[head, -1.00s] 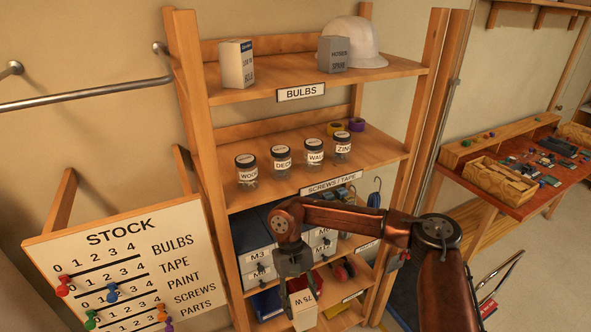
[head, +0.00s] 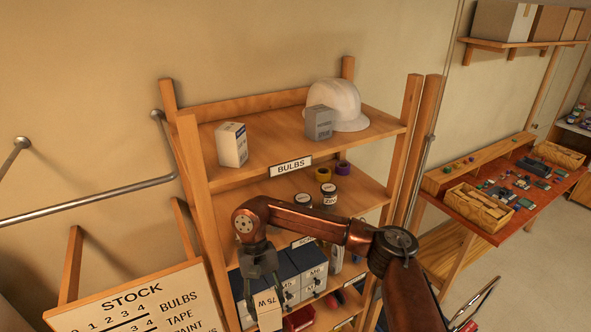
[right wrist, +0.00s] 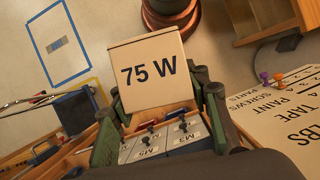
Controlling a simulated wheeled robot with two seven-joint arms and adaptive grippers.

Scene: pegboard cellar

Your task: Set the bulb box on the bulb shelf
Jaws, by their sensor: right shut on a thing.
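The bulb box (head: 268,312), a pale carton marked 75 W, hangs between the fingers of my right gripper (head: 265,288). In the right wrist view the box (right wrist: 155,72) fills the space between the green fingers of the gripper (right wrist: 160,108). The bulb shelf (head: 270,150) is the top board of the wooden rack, with a BULBS label (head: 291,167) on its front edge. My right gripper is well below that board, in front of the lower blue bins. My left gripper is not in view.
On the bulb shelf stand a white carton (head: 232,145), a grey box (head: 319,122) and a white hard hat (head: 341,104), with bare board between the cartons. Jars (head: 329,194) stand below, partly hidden by my arm. The stock board (head: 130,307) is at left.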

